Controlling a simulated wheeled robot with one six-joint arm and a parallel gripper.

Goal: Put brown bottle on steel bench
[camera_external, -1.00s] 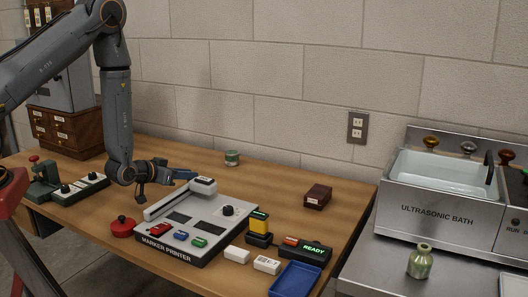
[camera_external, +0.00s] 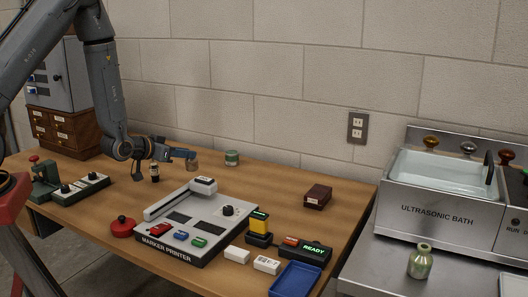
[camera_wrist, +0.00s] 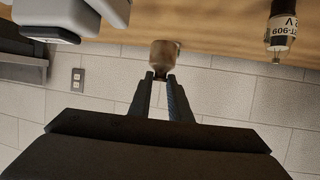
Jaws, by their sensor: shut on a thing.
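The brown bottle (camera_wrist: 163,52) is small and tan-brown, between my fingertips in the wrist view. It also shows in the external view (camera_external: 192,166), just below my fingertips over the far side of the wooden table. My gripper (camera_external: 189,155) is shut on it; the fingers also show in the wrist view (camera_wrist: 160,77). I cannot tell whether its base touches the table. The steel bench (camera_external: 375,272) stands at the right, beyond the table's right edge, with a green bottle (camera_external: 420,262) on it.
A dark labelled bottle (camera_external: 155,173) stands beside my gripper, also in the wrist view (camera_wrist: 282,28). The marker printer (camera_external: 200,222), a green jar (camera_external: 232,158) and a dark red box (camera_external: 317,196) are on the table. The ultrasonic bath (camera_external: 436,212) fills the bench's back.

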